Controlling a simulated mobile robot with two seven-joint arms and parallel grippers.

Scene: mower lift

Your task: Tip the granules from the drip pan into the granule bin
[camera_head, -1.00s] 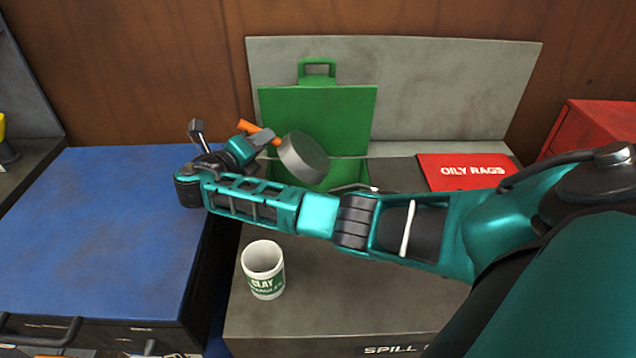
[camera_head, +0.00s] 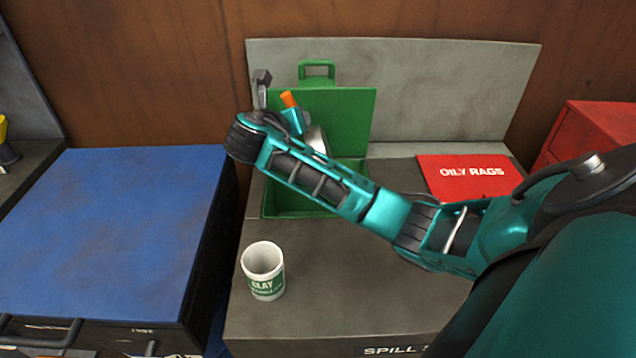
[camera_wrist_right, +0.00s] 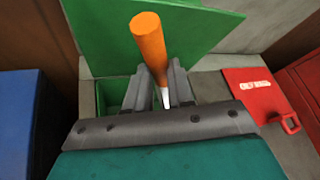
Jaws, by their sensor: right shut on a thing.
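My right gripper (camera_head: 297,120) is shut on the orange handle of the drip pan (camera_head: 317,140), over the open green granule bin (camera_head: 290,203). Most of the pan is hidden behind my right arm in the head view; only a small grey part shows. In the right wrist view the orange handle (camera_wrist_right: 150,45) stands up between the fingers (camera_wrist_right: 150,90), and the pan body is hidden. The bin's green lid (camera_head: 345,115) stands open at the back. I cannot see any granules. My left gripper is not in view.
A white clay granules cup (camera_head: 264,272) stands on the grey spill bench (camera_head: 330,310) in front of the bin. A red oily rags lid (camera_head: 470,178) lies to the right. A blue-topped cabinet (camera_head: 110,230) is at left, and a grey board (camera_head: 450,90) stands behind.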

